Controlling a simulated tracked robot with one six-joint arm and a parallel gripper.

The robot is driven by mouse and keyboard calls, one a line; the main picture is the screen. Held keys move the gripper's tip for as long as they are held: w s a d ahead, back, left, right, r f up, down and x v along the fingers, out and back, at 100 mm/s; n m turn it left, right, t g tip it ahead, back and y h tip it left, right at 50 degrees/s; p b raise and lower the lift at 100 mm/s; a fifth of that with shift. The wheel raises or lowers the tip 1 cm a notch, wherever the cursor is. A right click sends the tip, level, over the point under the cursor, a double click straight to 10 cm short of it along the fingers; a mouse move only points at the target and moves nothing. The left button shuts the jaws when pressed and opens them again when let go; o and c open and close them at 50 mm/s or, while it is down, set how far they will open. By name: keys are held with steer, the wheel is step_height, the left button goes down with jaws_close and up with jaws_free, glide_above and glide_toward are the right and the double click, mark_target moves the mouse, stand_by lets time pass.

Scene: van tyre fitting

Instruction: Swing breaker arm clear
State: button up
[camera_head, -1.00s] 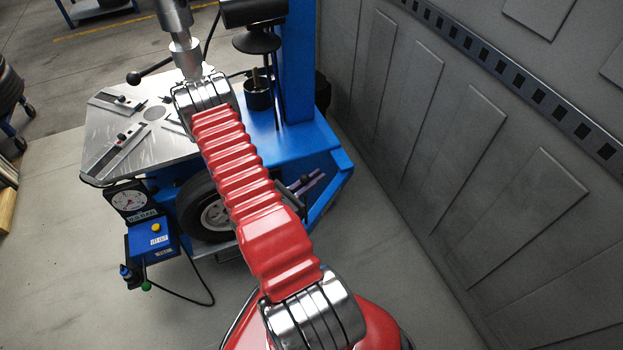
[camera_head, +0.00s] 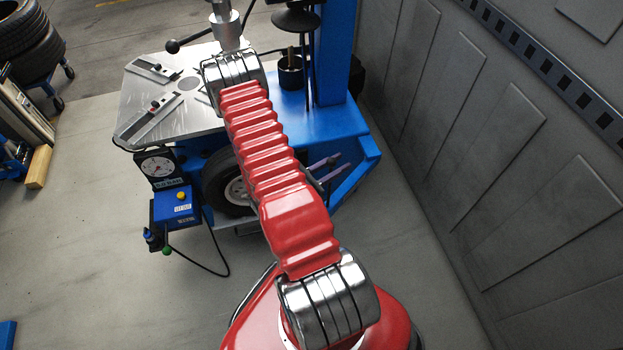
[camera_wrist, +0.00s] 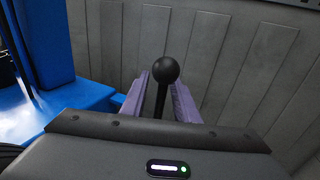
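The blue tyre changer (camera_head: 330,122) stands ahead, a wheel (camera_head: 228,185) against its side. My gripper (camera_head: 328,166) is low beside the wheel, near the machine's blue side frame; its purple fingers show small, past my red arm. In the wrist view my gripper (camera_wrist: 160,96) has its two purple fingers apart, and a black ball-topped handle (camera_wrist: 166,69) stands between them. Its stem runs down between the fingers with a gap visible; I cannot tell whether either finger touches it. The breaker arm itself is mostly hidden behind my arm and gripper, so its position is unclear.
A grey panelled wall (camera_head: 470,150) runs close on the right. A gauge (camera_head: 158,166) and blue control box (camera_head: 176,205) with a trailing cable hang at the machine's front left. A tyre rack (camera_head: 57,103) stands far left.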

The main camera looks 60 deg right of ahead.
steer(key=v, duration=1.2)
steer(key=shift+a, duration=0.3)
steer(key=shift+c, duration=0.7)
steer(key=shift+w, duration=0.1)
steer(key=shift+c, duration=0.7)
steer(key=shift+r, duration=0.35)
steer(key=shift+c, duration=0.8)
steer(key=a+r+m+y, duration=0.1)
steer(key=r, duration=0.1)
steer(key=r+m+g+y, duration=0.1)
steer(key=r+m, duration=0.1)
steer(key=r, duration=0.1)
steer(key=w+a+r+m+g+y, duration=0.1)
steer(key=r, duration=0.1)
steer(key=shift+a+r+m, duration=0.15)
steer(key=shift+a+m, duration=0.2)
steer(key=shift+m, duration=0.05)
jaws_close()
steer(key=w+a+r+m+t+y, duration=0.1)
steer(key=a+r+m+t+y, duration=0.8)
steer(key=a+r, duration=1.7)
steer(key=a+t+y, duration=0.1)
steer(key=t+y, duration=0.3)
steer(key=t, duration=0.1)
steer(key=shift+w+r+y, duration=0.15)
steer(key=shift+r+y, duration=0.2)
steer(key=shift+y, duration=0.05)
steer(key=shift+a, duration=0.1)
